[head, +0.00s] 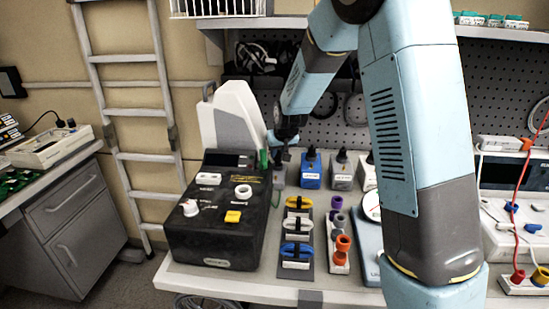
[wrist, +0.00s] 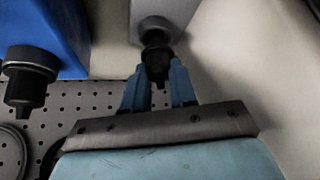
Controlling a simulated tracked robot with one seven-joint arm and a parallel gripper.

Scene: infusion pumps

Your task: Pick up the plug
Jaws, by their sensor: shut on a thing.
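The plug (wrist: 165,14) appears as a grey block with a dark, stepped, knob-like end, at the top middle of the wrist view. My gripper (wrist: 157,82) is shut on this dark end, with one blue finger on each side. In the head view my gripper (head: 286,146) points down behind the black box, left of a blue block. The plug is small and partly hidden there. I cannot tell whether it touches the table.
A blue block (head: 311,171) with a black top stands close beside my gripper, and also shows in the wrist view (wrist: 45,30). A grey block (head: 343,172) stands further right. A black device (head: 218,222) is in front. A white case (head: 229,116) stands left; a pegboard (head: 500,95) is behind.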

